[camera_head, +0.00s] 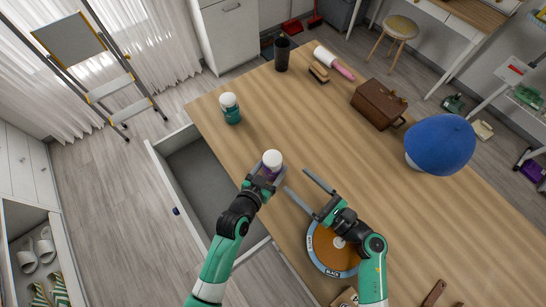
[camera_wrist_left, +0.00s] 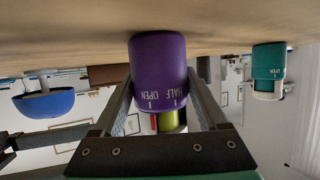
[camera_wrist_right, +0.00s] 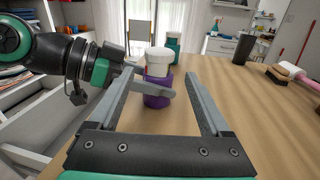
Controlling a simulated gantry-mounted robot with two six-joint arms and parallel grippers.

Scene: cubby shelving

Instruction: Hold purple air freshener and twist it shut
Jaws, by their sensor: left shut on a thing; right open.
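The purple air freshener (camera_head: 268,172) stands upright near the table's left edge, with a white top (camera_head: 272,160). It also shows in the left wrist view (camera_wrist_left: 158,65), with "HALF" and "OPEN" printed on its purple part, and in the right wrist view (camera_wrist_right: 158,85). My left gripper (camera_head: 265,179) is shut on its purple part, one finger on each side. My right gripper (camera_head: 297,185) is open and empty, to the right of the air freshener in the head view. In the right wrist view the air freshener stands beyond the open fingers.
A teal air freshener (camera_head: 231,110) stands farther back on the wooden table (camera_head: 330,130). A round labelled disc (camera_head: 330,248) lies below my right gripper. A drawer (camera_head: 195,165) stands open at left.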

